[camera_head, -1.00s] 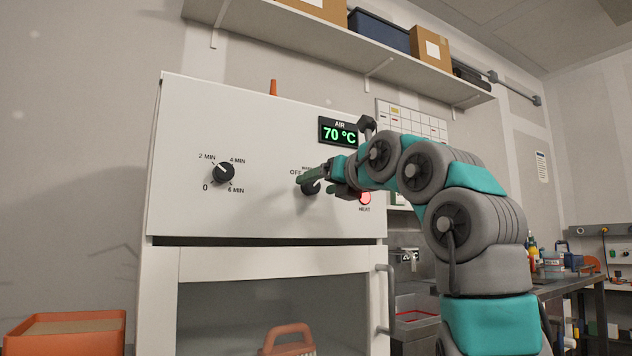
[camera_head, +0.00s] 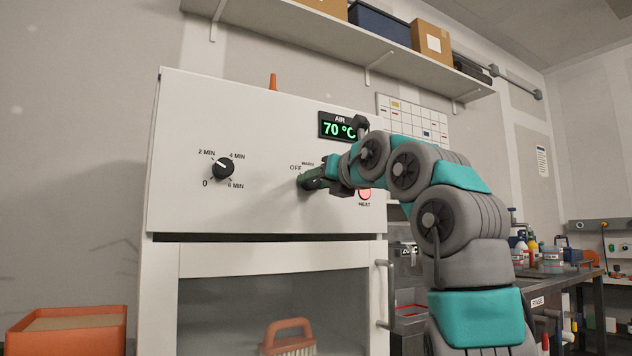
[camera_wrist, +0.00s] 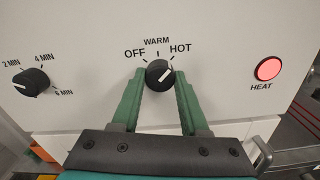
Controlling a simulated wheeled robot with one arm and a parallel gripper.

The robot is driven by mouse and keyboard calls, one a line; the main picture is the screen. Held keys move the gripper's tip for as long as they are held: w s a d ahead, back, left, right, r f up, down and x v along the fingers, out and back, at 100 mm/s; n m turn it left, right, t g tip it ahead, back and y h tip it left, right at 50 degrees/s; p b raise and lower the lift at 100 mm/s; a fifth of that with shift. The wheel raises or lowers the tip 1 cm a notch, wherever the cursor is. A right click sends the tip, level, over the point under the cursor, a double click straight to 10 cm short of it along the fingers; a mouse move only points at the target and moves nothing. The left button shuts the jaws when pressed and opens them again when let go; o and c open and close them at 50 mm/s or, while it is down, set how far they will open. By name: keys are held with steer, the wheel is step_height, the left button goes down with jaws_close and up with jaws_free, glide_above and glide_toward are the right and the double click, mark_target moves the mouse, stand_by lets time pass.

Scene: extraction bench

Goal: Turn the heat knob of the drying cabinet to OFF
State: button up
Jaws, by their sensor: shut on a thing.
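The heat knob (camera_wrist: 158,74) is black and round, with a white pointer line. In the wrist view it sits under the labels OFF, WARM and HOT, and its pointer aims up and right, toward HOT. My gripper (camera_wrist: 159,77) has its green fingers on either side of the knob and is shut on it. In the head view, my gripper (camera_head: 308,183) is at the front panel of the white drying cabinet (camera_head: 255,120) and hides most of the knob. The red HEAT lamp (camera_wrist: 268,68) is lit. The green display (camera_head: 339,129) reads 70 °C.
A second black knob (camera_head: 222,168), marked in minutes, is on the panel's left; it also shows in the wrist view (camera_wrist: 31,82). The cabinet's glass door with its handle (camera_head: 383,295) is below. An orange box (camera_head: 67,320) stands at lower left. A shelf is above.

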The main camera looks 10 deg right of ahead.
jaws_close()
steer(key=shift+d+n, duration=0.15)
steer(key=shift+n, duration=1.85)
steer(key=shift+n+p, duration=1.55)
steer(key=shift+n, duration=5.55)
